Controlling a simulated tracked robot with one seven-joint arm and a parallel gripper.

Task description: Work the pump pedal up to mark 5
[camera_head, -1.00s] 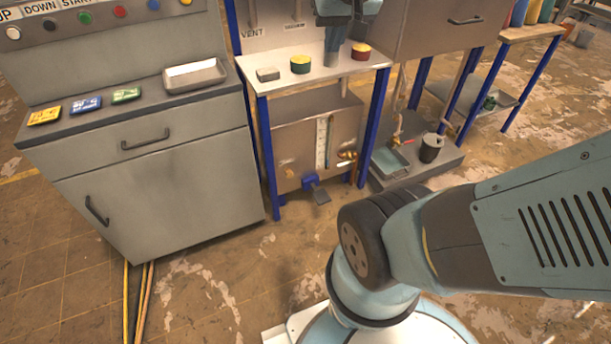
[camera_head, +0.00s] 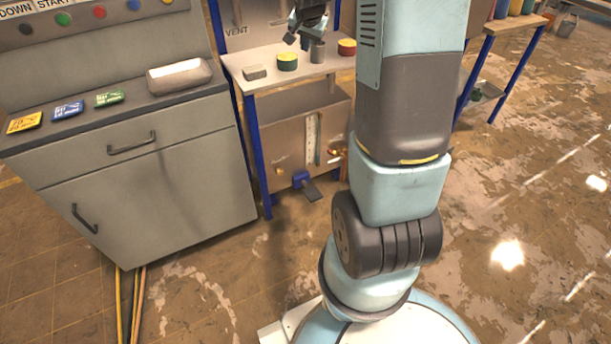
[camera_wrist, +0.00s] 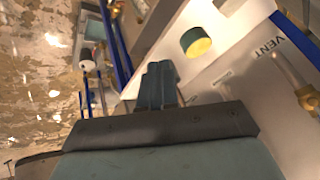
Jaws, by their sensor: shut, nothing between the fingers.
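The pump pedal (camera_head: 311,189) is a dark grey plate on a blue bracket, low at the front of the bench with the VENT sign, just above the floor. A pale upright scale (camera_head: 312,138) stands on the grey panel above it; its marks are too small to read. My gripper (camera_head: 297,42) is over the bench top, well above the pedal and apart from it. In the wrist view my gripper (camera_wrist: 160,68) has its fingers together, with nothing held. The pedal cannot be made out in the wrist view.
The bench top (camera_head: 275,80) carries a grey block (camera_head: 255,72), a green-and-yellow knob (camera_head: 288,62), a grey cup (camera_head: 318,52) and a red-topped knob (camera_head: 347,47). A grey cabinet (camera_head: 150,185) stands to the left. My arm hides the bench's right side. Floor in front is clear.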

